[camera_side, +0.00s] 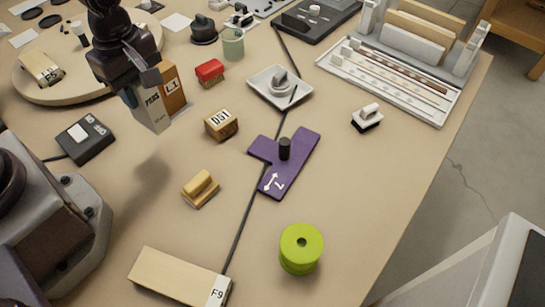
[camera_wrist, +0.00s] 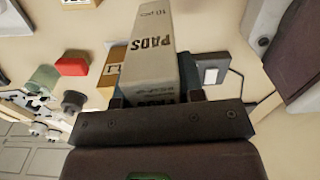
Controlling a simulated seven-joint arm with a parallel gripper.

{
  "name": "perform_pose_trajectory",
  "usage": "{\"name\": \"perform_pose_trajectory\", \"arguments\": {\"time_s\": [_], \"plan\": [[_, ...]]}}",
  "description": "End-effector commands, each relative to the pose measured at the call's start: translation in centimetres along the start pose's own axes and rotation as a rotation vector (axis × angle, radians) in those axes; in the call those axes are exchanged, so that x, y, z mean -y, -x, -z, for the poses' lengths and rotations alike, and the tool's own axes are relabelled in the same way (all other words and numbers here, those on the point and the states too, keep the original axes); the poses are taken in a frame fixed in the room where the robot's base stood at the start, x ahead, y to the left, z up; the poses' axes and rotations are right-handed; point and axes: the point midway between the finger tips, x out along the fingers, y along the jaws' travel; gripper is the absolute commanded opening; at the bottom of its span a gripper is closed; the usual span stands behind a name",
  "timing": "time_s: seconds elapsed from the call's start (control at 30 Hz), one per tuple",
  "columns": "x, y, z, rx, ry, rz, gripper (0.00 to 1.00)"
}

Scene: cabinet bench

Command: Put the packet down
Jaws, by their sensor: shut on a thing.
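The packet (camera_side: 150,110) is a pale box printed PADS. My gripper (camera_side: 143,84) is shut on its upper part and holds it, slightly tilted, above the table; a soft shadow lies below. In the wrist view the packet (camera_wrist: 154,45) stretches away from between the fingers (camera_wrist: 157,98), its lettering facing the camera. An orange-brown box marked L1 (camera_side: 172,88) shows right behind the packet in the side view; I cannot tell whether they touch.
The D51 block (camera_side: 221,124), a yellow block (camera_side: 201,188), a red block (camera_side: 210,73) and a dark button box (camera_side: 85,138) stand around. A purple plate (camera_side: 300,150) lies to the right. Bare table lies below the packet.

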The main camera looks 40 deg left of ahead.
Motion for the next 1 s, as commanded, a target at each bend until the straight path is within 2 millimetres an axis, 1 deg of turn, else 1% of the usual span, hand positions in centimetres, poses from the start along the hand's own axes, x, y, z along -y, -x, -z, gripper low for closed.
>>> {"name": "perform_pose_trajectory", "arguments": {"time_s": [0.07,0.17,0.27,0.3,0.37,0.4,0.5,0.53,0.6,0.63,0.7,0.8,0.87,1.0], "plan": [[0.0,-0.3,-1.8,-0.002,-0.063,0.007,0.12],[-0.9,-0.5,-5.1,-0.003,-0.166,-0.002,0.12],[-2.1,-0.3,-9.7,-0.003,-0.276,-0.01,0.12],[-2.5,-0.1,-11.7,-0.003,-0.317,-0.014,0.12],[-2.8,0.1,-14.7,-0.002,-0.373,-0.018,0.12],[-3.0,0.4,-16.6,-0.002,-0.405,-0.019,0.12],[-3.1,1.1,-20.6,0.0,-0.462,-0.023,0.12],[-3.1,1.4,-21.6,0.001,-0.474,-0.025,0.12],[-3.2,1.9,-23.4,0.002,-0.488,-0.025,0.12],[-3.3,2.2,-23.9,0.003,-0.488,-0.026,0.12],[-3.8,2.8,-24.5,0.005,-0.478,-0.027,0.12],[-4.4,3.4,-24.9,0.007,-0.457,-0.022,0.12],[-4.6,3.1,-25.1,0.001,-0.45,-0.01,0.12],[-6.5,1.8,-26.8,-0.001,-0.446,-0.004,0.12]]}}
